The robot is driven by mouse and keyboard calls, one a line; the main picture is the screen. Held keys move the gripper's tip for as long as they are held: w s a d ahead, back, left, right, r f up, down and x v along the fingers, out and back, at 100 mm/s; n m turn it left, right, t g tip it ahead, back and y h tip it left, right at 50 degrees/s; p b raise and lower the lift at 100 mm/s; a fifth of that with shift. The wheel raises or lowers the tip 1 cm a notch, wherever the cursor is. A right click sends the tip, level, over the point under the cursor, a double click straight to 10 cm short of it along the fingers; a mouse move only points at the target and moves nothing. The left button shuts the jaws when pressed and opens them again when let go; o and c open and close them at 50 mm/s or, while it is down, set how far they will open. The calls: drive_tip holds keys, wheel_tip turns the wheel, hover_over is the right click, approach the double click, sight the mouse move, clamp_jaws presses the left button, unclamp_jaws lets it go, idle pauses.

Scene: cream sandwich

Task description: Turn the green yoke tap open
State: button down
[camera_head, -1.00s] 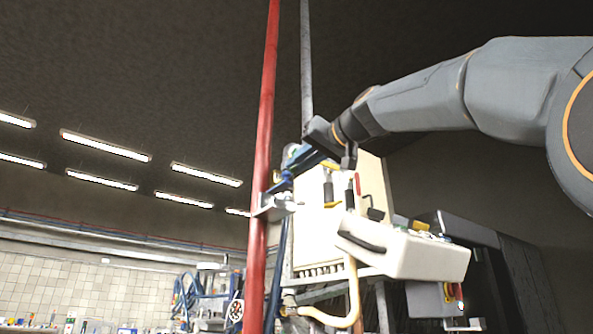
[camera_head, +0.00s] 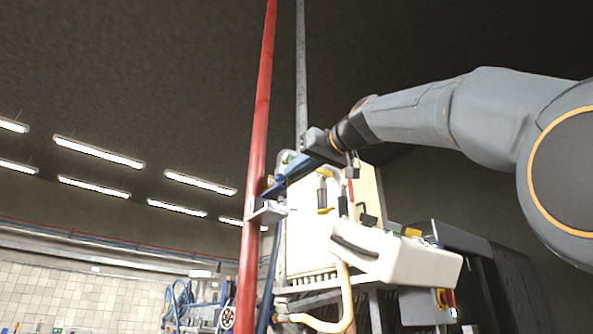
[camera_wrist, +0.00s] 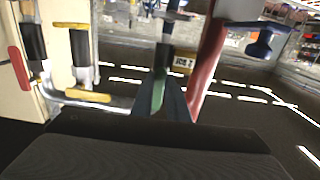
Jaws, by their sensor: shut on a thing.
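The green yoke tap (camera_wrist: 157,92) shows in the wrist view as a green piece at my fingers, mostly hidden by them. My gripper (camera_wrist: 168,98) is shut on it, its dark body filling the bottom of the picture. In the head view my gripper (camera_head: 283,183) reaches down and left from the arm to the pipework beside the red pipe. The fingers cover the tap's handle there, so its angle is not clear.
A tall red pipe (camera_head: 256,130) and a grey pipe (camera_head: 301,70) stand close to my gripper. A blue tap (camera_wrist: 262,42) is at right in the wrist view. Black handles (camera_wrist: 80,48) with yellow parts are at left. A cream machine housing (camera_head: 405,258) is below the arm.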

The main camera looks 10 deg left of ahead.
drive_tip(key=c, duration=1.7)
unclamp_jaws()
drive_tip(key=b+v, duration=0.2)
drive_tip(key=v, duration=0.6)
